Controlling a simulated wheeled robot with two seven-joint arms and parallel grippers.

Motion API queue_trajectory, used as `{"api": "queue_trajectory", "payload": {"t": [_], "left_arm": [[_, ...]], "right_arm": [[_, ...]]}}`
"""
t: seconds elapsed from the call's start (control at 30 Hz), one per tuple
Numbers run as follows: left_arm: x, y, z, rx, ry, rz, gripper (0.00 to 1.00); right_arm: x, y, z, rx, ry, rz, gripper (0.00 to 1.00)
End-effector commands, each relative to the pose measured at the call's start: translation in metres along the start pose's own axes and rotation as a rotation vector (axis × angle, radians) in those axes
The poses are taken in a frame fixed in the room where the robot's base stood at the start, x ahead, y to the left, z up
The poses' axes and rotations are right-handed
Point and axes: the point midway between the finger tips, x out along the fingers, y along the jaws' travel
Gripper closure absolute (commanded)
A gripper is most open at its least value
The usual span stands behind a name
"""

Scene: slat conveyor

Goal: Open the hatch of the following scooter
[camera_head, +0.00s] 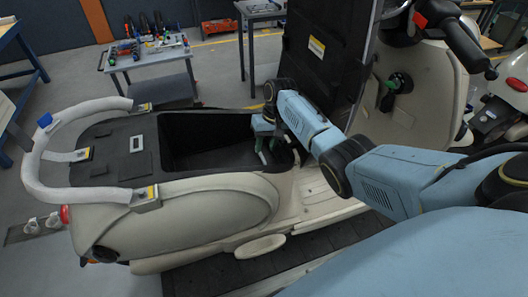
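The scooter (215,210) is cream-coloured and stands side-on, its tail to the left. The dark compartment (205,143) in its rear body is uncovered and looks empty. A black panel with a small pale label, which looks like the hatch (325,30), stands upright at the compartment's front end. My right gripper (268,147) points down at the front end of the compartment, below the panel. I cannot tell whether its fingers touch anything or how far apart they are. My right arm hides part of the scooter's middle. My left gripper is out of view.
White padded rails (88,193) curve around the scooter's tail. The handlebar (452,38) is at the upper right, and another scooter (512,85) shows at the right edge. A tool table (150,55) stands behind; floor is free at the left.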

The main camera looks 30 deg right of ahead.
Motion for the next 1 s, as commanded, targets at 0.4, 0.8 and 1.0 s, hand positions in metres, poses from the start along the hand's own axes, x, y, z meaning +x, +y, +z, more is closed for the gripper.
{"api": "queue_trajectory", "payload": {"t": [0.4,0.8,1.0], "left_arm": [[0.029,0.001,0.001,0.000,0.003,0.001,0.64],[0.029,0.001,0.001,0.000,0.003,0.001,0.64],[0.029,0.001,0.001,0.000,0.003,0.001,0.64]], "right_arm": [[0.035,-0.001,0.000,-0.001,0.001,-0.001,0.67],[0.034,-0.001,0.000,-0.001,0.001,-0.001,0.78],[0.034,-0.001,0.000,-0.001,0.001,-0.001,1.00]]}}
